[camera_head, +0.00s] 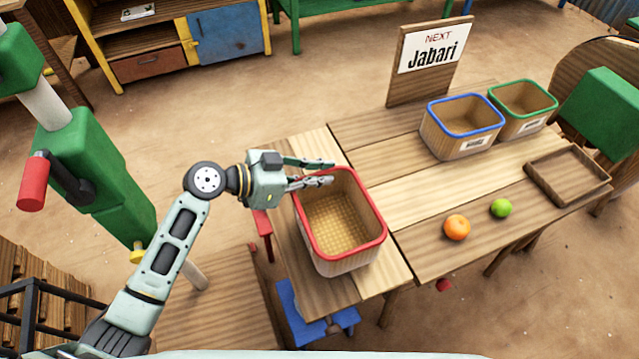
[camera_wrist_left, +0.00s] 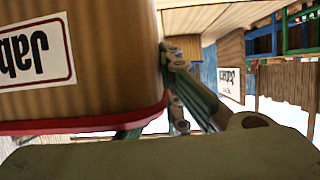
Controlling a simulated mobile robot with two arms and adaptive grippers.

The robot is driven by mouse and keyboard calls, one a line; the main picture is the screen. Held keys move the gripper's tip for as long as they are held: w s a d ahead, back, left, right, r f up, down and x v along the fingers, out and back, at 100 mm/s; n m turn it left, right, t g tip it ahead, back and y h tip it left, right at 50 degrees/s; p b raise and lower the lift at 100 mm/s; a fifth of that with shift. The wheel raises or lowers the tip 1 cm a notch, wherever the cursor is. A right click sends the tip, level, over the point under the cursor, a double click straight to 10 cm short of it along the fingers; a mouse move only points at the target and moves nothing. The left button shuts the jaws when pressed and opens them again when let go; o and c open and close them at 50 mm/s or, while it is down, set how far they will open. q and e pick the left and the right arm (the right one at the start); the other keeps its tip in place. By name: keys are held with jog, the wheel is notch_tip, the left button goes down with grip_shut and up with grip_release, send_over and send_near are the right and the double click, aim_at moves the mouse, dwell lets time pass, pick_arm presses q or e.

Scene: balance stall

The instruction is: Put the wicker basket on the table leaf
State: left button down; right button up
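The wicker basket (camera_head: 348,262) has a red rim and is empty. It stands upright, seemingly resting on the table leaf (camera_head: 325,304) at the left end of the table. Its side with a "Jab..." label fills the upper left of the left wrist view (camera_wrist_left: 110,80). My left gripper (camera_head: 334,172) is at the basket's far rim, with its fingers parted, one beyond the rim and one over the inside. Contact with the wall cannot be told. The left wrist view shows one finger beside the basket's edge; the other is mostly hidden. My right gripper is not in view.
A blue-rimmed basket (camera_head: 461,137) and a green-rimmed one (camera_head: 527,122) stand at the table's far right, near a "NEXT Jabari" sign (camera_head: 432,55). An orange (camera_head: 456,227), a lime (camera_head: 501,208) and a wooden tray (camera_head: 535,178) lie nearer. The table's middle is clear.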

pick_arm(q)
jog(key=shift+f, duration=1.7)
jog(key=shift+f, duration=0.15)
jog(key=c, duration=1.9)
grip_release()
jog(key=shift+c, duration=0.2)
jog(key=b+v, duration=0.1)
jog(key=v, duration=0.5)
jog(key=shift+s+a, duration=0.1)
jog(key=shift+a, duration=0.1)
jog(key=shift+s+a+r, duration=0.2)
jog(key=shift+a+r, duration=0.2)
